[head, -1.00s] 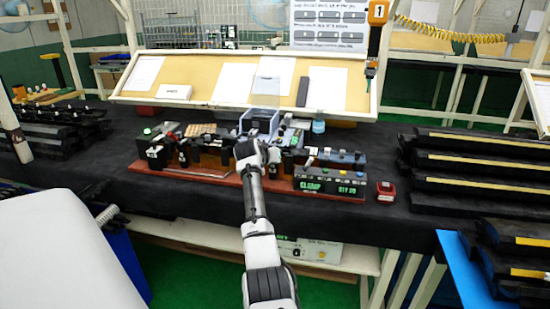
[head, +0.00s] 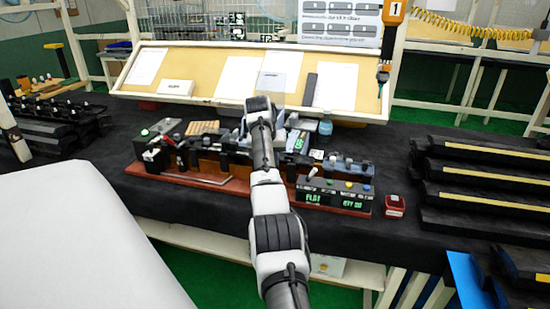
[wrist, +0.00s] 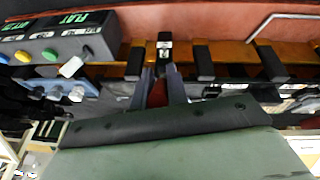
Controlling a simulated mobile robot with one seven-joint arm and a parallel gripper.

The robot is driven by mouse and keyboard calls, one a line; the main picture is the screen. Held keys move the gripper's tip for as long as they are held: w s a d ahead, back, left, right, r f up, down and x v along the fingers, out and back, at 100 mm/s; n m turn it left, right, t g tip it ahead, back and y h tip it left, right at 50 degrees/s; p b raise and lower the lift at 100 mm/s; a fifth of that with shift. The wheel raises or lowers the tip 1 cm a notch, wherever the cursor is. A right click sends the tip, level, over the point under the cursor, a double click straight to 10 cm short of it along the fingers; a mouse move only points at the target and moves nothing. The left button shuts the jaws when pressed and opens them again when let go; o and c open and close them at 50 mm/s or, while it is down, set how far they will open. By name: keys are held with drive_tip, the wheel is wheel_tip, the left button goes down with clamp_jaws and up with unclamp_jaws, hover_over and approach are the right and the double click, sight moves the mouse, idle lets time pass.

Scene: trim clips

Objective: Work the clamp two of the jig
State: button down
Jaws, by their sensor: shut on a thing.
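The jig is a long reddish-brown base (head: 215,183) on the black-covered bench, carrying a row of dark clamp blocks. In the wrist view, a black clamp block with a white label (wrist: 164,50) stands at the middle; I cannot read its number surely. My gripper (wrist: 160,92) is just in front of this block, its two fingers shut on a small red piece (wrist: 157,96), seemingly the clamp's lever. In the head view my arm hides the gripper and this part of the jig. The control box (head: 336,193) at the jig's right end shows green text, "FLAT" in the wrist view.
A small red box (head: 395,206) sits right of the jig. Stacked black rails (head: 480,170) fill the bench's right side. A slanted board with papers (head: 220,78) stands behind. Bare black bench (head: 100,150) shows left of the jig.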

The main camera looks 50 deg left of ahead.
idle(0.4)
drive_tip(key=c, duration=1.4)
unclamp_jaws()
drive_tip(key=b+v, duration=0.3)
drive_tip(key=v, duration=1)
drive_tip(key=shift+r+b, duration=0.35)
drive_tip(key=shift+r, duration=0.1)
